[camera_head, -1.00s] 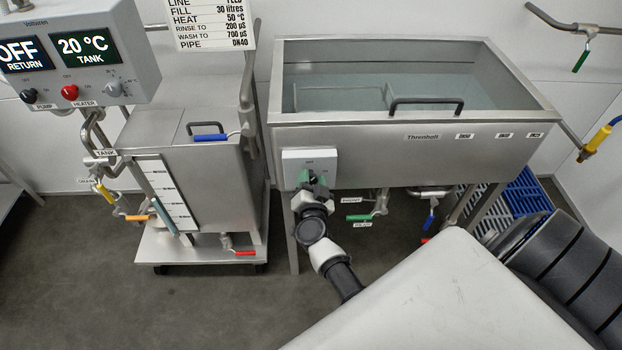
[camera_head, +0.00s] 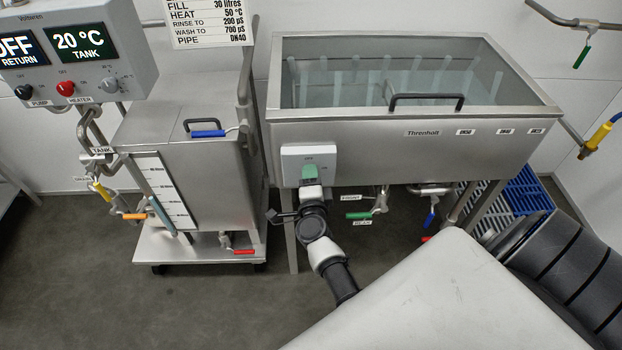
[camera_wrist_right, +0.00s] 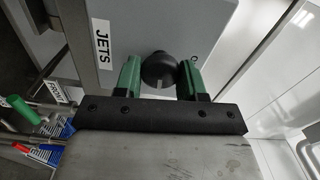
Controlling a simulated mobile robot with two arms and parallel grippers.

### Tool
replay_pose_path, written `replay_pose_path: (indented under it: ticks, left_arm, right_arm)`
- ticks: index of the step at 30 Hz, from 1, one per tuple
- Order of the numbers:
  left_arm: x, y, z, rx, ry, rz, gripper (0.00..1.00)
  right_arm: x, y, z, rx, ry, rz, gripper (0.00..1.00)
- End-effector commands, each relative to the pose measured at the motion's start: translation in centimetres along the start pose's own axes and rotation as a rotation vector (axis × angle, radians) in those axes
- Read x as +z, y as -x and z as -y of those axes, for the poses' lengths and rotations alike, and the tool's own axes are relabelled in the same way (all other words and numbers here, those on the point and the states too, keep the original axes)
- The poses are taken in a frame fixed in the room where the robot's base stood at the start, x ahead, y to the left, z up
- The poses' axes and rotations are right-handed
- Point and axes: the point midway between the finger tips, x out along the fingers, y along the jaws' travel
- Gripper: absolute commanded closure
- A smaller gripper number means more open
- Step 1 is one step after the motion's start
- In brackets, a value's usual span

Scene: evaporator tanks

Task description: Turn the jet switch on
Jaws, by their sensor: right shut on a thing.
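The jet switch is a dark round knob (camera_wrist_right: 158,68) on a grey box (camera_head: 325,152) at the front left of the Threnholt tank (camera_head: 385,133). A JETS label (camera_wrist_right: 103,43) shows beside it in the right wrist view. OFF is marked above the knob and another mark sits to its right. My right gripper (camera_head: 309,173) has green fingers, shut on the knob from either side. In the head view the gripper hides the knob, so I cannot read its pointer. Pale upright streaks (camera_head: 411,80) show in the tank's water. My left gripper is out of view.
A smaller wheeled steel tank (camera_head: 190,165) stands to the left, under a control box (camera_head: 75,88) reading OFF and 20 °C. Green (camera_head: 358,216) and blue (camera_head: 430,218) valve handles hang below the large tank. Blue crates (camera_head: 525,195) stand at the right.

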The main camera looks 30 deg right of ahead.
Motion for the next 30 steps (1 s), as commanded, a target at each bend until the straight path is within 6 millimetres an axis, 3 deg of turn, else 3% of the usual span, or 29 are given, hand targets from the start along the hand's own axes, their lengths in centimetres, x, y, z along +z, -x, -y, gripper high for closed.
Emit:
replay_pose_path:
  ticks: [9, 25, 26, 30]
  left_arm:
    - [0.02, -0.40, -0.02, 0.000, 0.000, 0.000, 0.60]
    - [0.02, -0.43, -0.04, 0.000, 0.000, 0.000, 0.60]
    - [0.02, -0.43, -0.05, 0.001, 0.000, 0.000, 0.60]
    - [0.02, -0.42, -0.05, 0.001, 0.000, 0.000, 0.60]
  right_arm:
    - [0.02, 0.07, -0.23, 0.003, -0.111, 0.001, 0.84]
    - [0.02, 0.08, -0.24, 0.004, -0.132, 0.001, 0.84]
    - [0.02, 0.08, -0.24, 0.004, -0.132, 0.001, 0.55]
    - [0.01, 0.06, -0.19, 0.003, -0.131, 0.000, 0.36]
